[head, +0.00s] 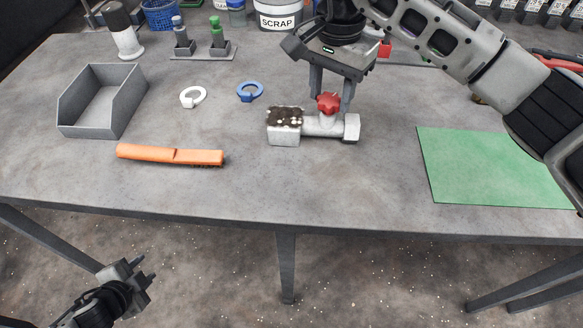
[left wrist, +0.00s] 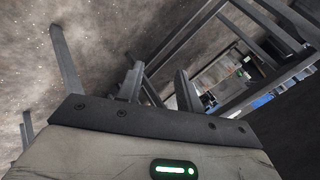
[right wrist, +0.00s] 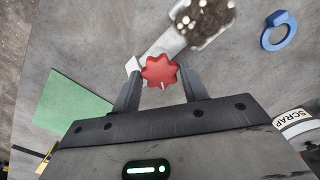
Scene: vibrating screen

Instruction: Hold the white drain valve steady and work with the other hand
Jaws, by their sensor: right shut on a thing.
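The white drain valve (head: 318,126) lies on the grey table, with a red star-shaped knob (head: 328,103) on top and a dark, dirt-caked block at its left end. It also shows in the right wrist view (right wrist: 170,40). My right gripper (head: 331,100) points down over the valve, its fingers on either side of the red knob and shut on it. The right wrist view shows the knob (right wrist: 160,71) between the fingers. My left gripper (head: 146,270) is open and empty, low in front of the table's front edge. The left wrist view shows its two fingers apart, with nothing between.
An orange-handled tool (head: 170,155) lies left of the valve. Behind are a white ring (head: 193,96), a blue ring (head: 250,91) and an open grey bin (head: 102,100). A green mat (head: 490,168) lies right. A SCRAP bucket (head: 278,17) stands at the back.

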